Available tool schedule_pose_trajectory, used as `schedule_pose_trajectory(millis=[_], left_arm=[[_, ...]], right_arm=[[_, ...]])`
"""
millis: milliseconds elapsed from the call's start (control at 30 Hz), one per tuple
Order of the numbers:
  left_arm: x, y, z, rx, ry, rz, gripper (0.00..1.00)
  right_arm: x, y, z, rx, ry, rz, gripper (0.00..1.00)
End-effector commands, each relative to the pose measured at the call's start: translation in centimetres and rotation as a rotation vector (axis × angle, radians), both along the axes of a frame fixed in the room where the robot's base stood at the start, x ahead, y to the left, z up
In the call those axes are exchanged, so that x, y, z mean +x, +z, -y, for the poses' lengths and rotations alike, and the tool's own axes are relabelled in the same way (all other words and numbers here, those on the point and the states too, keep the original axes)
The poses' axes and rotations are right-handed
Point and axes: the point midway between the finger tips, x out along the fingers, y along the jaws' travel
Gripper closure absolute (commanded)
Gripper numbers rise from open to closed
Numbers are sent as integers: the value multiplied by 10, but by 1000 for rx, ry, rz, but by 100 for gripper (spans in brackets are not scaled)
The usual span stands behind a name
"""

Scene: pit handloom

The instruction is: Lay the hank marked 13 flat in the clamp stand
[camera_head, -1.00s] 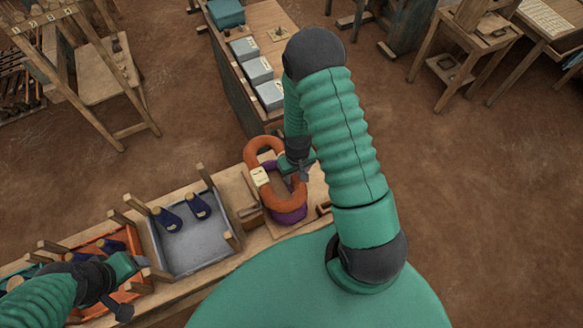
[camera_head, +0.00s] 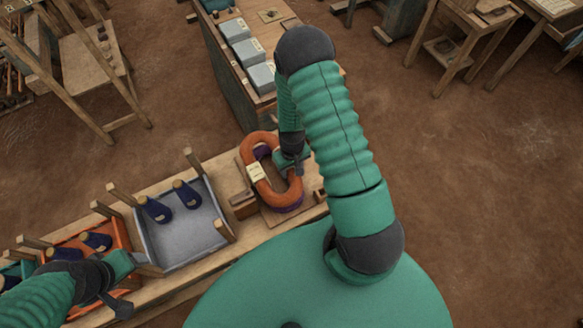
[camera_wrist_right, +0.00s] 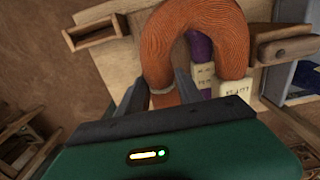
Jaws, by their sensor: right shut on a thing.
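An orange hank (camera_head: 285,193), a thick oval loop with a pale tag (camera_head: 256,172), is in my right gripper (camera_head: 293,165). In the right wrist view the jaws are shut on one side of the orange hank (camera_wrist_right: 185,40). A purple hank (camera_head: 289,208) lies beneath it, mostly covered; its tag shows in the wrist view (camera_wrist_right: 203,78). Both are over a wooden stand (camera_head: 267,213) on the bench. I cannot tell whether the orange hank rests on the purple one. The tag numbers are too small to read surely. My left gripper (camera_head: 132,268) is by the trays; its jaws are unclear.
A grey tray (camera_head: 190,235) with two dark blue hanks stands left of the stand, with an orange tray (camera_head: 105,262) beyond it. Upright wooden posts rise around the trays. A side table (camera_head: 240,85) with grey boxes stands behind. Brown floor is free at right.

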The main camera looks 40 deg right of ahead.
Motion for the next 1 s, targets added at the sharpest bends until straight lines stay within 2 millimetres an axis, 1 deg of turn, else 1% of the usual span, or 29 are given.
schedule_pose_trajectory(millis=[33,400,533,800,833,1000], left_arm=[[0,-8,0,0,0,0,32],[0,-37,1,0,-1,0,32],[0,-41,1,0,-1,0,32],[0,-41,1,0,-1,0,32],[0,-41,1,0,-1,0,32],[0,-41,1,0,-1,0,32]], right_arm=[[0,-10,1,1,-1,0,100],[-2,-43,0,0,0,1,100],[-1,-48,-2,-2,1,0,100],[-1,-49,0,0,0,0,100],[-1,-50,0,0,0,0,56],[-1,-49,1,1,0,0,34]])
